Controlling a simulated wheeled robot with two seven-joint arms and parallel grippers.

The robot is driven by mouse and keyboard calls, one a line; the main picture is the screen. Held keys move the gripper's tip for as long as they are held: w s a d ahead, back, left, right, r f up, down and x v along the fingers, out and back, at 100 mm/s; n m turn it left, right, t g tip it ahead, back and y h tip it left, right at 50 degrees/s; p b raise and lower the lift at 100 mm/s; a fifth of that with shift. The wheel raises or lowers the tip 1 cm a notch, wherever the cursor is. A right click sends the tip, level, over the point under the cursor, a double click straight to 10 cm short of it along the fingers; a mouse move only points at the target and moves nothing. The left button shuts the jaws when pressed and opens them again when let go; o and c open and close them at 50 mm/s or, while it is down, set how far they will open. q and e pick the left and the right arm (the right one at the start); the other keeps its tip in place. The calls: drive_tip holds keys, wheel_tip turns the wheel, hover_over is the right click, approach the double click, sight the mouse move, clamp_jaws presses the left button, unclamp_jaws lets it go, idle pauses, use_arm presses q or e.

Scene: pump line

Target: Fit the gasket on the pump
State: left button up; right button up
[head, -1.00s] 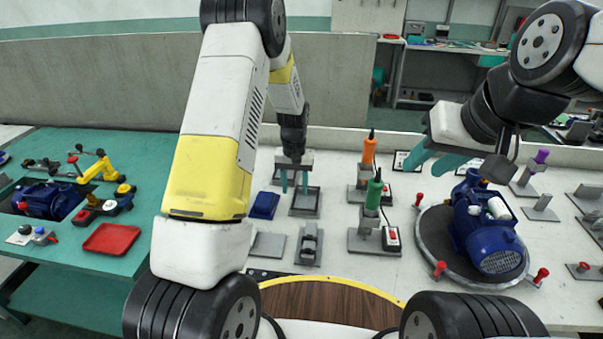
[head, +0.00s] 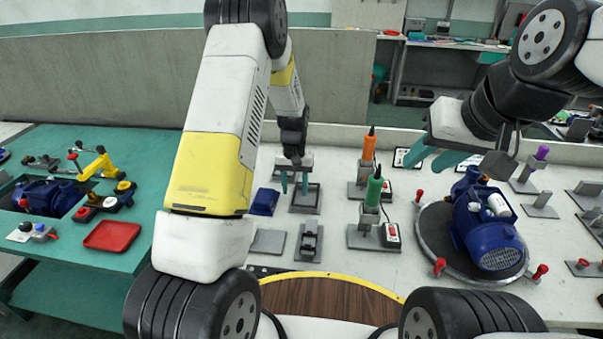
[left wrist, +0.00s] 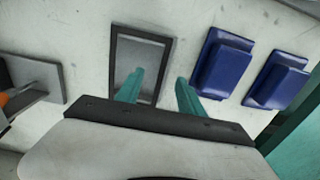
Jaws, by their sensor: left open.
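A thin dark rectangular frame, which looks like the gasket (left wrist: 169,65), lies on a grey plate on the white bench. It also shows in the head view (head: 319,201). My left gripper (head: 294,185) is open and empty at this frame; in the left wrist view one finger overlaps the inside of the frame and the other is outside it to the right. I cannot tell its exact height. The blue pump (head: 487,228) lies on a round grey turntable (head: 440,249) at the right. My right gripper (head: 431,160) is open and empty, above and left of the pump.
Blue blocks (left wrist: 222,65) lie right of the frame in the left wrist view. A green-handled tool (head: 373,190) and an orange-handled tool (head: 369,147) stand upright between frame and pump. Red knobs (head: 440,264) ring the turntable. A red tray (head: 112,236) is on the green table.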

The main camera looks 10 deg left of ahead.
use_arm(q)
clamp_jaws()
drive_tip(key=shift+r, duration=0.1)
drive_tip(key=shift+r, duration=2.4)
